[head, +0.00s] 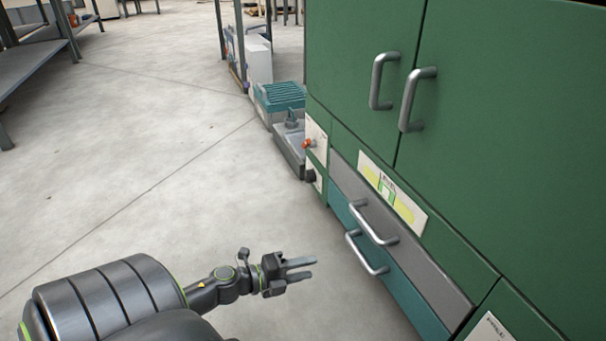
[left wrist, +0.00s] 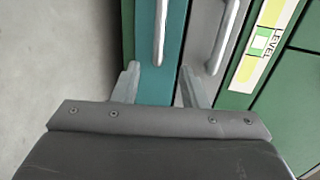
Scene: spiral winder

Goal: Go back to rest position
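My left gripper (head: 301,269) reaches in from the lower left in the head view, low over the floor and in front of the green machine (head: 480,120). Its two fingers are apart with nothing between them. In the left wrist view the gripper (left wrist: 156,85) also shows spread fingers, pointing toward a teal drawer front (left wrist: 173,50) and its metal handle (left wrist: 160,30). The fingers look clear of the handle. My right gripper is not in either view.
The green machine fills the right side, with door handles (head: 382,82) and drawer handles (head: 374,222) sticking out. A teal-topped unit (head: 283,96) stands farther back beside it. A dark shelf (head: 30,65) is at the far left. The grey floor (head: 150,150) between is clear.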

